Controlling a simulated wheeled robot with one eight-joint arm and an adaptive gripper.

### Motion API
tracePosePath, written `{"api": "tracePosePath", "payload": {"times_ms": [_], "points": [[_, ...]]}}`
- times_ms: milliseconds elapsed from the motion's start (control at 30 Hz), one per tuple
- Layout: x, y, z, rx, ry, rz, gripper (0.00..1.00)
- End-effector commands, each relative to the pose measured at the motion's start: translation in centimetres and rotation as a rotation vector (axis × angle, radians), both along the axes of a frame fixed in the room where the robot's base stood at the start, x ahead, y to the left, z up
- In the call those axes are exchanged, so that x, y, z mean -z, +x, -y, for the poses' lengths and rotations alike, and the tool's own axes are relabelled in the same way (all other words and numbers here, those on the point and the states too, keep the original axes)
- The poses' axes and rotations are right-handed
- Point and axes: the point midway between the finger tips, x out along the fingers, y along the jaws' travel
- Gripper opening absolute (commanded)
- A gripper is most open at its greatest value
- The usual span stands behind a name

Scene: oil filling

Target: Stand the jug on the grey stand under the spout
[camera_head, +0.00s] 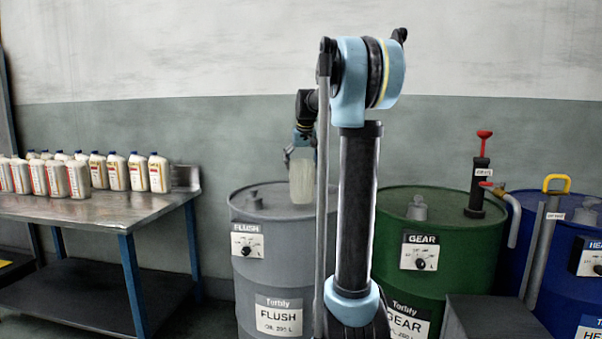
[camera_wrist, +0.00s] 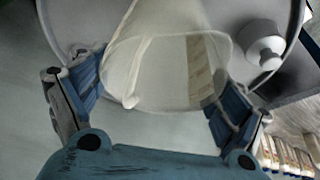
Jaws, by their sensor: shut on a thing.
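The translucent whitish jug (camera_head: 302,182) hangs over the top of the grey FLUSH drum (camera_head: 250,285) in the head view. My gripper (camera_head: 301,148) is shut on its upper part. In the wrist view the jug (camera_wrist: 165,65) sits between the two blue fingers of my gripper (camera_wrist: 155,92). I cannot tell whether the jug's base touches the drum top. A dark grey box-like stand (camera_head: 490,318) is at the lower right, in front of the green and blue drums. A grey curved spout (camera_head: 513,228) comes from the red-handled pump (camera_head: 479,175) and ends above it.
A green GEAR drum (camera_head: 440,235) and a blue drum (camera_head: 565,265) stand to the right. A yellow handle (camera_head: 556,183) rises by the blue drum. A metal table (camera_head: 110,208) with several white bottles (camera_head: 158,173) stands at the left. My arm hides part of the drums.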

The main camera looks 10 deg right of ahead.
Motion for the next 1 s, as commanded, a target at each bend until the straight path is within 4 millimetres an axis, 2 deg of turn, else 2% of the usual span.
{"api": "tracePosePath", "payload": {"times_ms": [167,467,500,533,1000], "points": [[2.2,0.0,0.0,0.000,0.000,0.000,0.50],[2.4,0.0,0.0,-0.001,0.000,0.000,0.50],[2.4,0.0,0.0,-0.001,0.000,0.000,0.96],[2.4,0.0,0.0,-0.001,0.000,0.000,1.00],[2.2,-0.1,-0.1,-0.002,0.000,0.000,1.00]]}}
